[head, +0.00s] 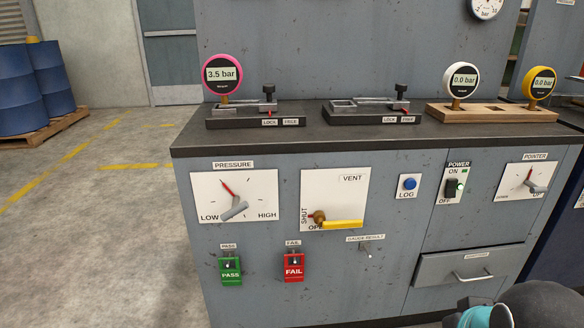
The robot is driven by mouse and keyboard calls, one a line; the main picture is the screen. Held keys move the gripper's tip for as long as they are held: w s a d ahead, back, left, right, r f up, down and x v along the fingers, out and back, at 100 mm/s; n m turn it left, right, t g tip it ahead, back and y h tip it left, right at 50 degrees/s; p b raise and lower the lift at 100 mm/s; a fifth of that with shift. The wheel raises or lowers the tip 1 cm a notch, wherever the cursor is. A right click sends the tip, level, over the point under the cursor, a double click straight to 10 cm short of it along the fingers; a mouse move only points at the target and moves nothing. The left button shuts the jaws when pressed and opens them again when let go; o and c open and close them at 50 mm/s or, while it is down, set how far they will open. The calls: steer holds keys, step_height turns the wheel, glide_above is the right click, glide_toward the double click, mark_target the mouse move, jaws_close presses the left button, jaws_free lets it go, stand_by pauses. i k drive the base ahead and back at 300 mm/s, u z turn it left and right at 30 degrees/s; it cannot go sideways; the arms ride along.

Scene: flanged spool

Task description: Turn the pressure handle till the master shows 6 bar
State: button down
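The pressure handle (234,210) is a grey lever on a white dial plate (262,190) labelled PRESSURE, with LOW at left and HIGH at right. Its red pointer tips up and left, toward the upper left of the dial. A pink-rimmed digital gauge (222,74) on the left bench fixture reads 3.5 bar. A white gauge (461,79) and a yellow gauge (540,82) on a wooden stand read 0.0 bar. No readable label tells which gauge is the master. My gripper is out of view; only part of my arm shows at the lower right.
The vent valve's yellow lever (342,224) lies horizontal, pointing right, near the partly covered OPEN label. A second fixture (372,112) holds no gauge. The power switch (452,188), a blue LOG button (409,184) and PASS and FAIL tags are nearby. Floor at left is clear before blue barrels (50,80).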

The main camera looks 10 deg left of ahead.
mark_target(236, 208)
steer(key=u, duration=1.6)
steer(key=i, duration=0.4)
steer(key=z, duration=1.5)
